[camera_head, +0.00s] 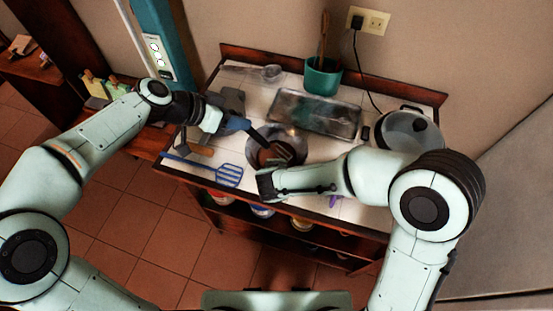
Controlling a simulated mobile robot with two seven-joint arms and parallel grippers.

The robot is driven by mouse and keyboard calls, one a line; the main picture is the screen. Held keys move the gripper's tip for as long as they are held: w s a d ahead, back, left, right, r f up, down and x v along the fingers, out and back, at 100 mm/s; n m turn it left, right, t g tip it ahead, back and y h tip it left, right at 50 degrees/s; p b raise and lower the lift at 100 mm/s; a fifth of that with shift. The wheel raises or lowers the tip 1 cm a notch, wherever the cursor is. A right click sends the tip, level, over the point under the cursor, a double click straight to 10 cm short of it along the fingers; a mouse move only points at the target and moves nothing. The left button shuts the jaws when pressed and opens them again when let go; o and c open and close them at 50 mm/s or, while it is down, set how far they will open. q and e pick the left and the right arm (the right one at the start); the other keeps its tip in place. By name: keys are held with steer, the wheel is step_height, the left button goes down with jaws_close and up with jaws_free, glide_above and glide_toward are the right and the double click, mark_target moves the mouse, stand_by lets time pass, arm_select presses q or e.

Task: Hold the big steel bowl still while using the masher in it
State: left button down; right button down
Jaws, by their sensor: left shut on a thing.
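The steel bowl (252,151) stands on the white counter top (210,160) near its front edge, with something brown in it. My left gripper (240,124) is at the bowl's left side, shut on the dark handle of the masher (257,137). The masher slants down to the right, its head inside the bowl. My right gripper (268,184) is at the bowl's front rim, coming from the right. Its fingers are small and dark here, so I cannot tell whether they grip the rim.
A blue slotted spatula (229,175) lies left of the bowl. A large steel pot (408,130) stands at the right, partly behind my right arm. A black cord (362,80) hangs from the wall socket.

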mark_target(233, 111)
arm_select(q)
steer(key=shift+r, duration=1.55)
steer(key=shift+r, duration=0.1)
steer(key=shift+r, duration=4.3)
step_height(233, 111, up, 4)
arm_select(e)
steer(key=c, duration=1.2)
jaws_free()
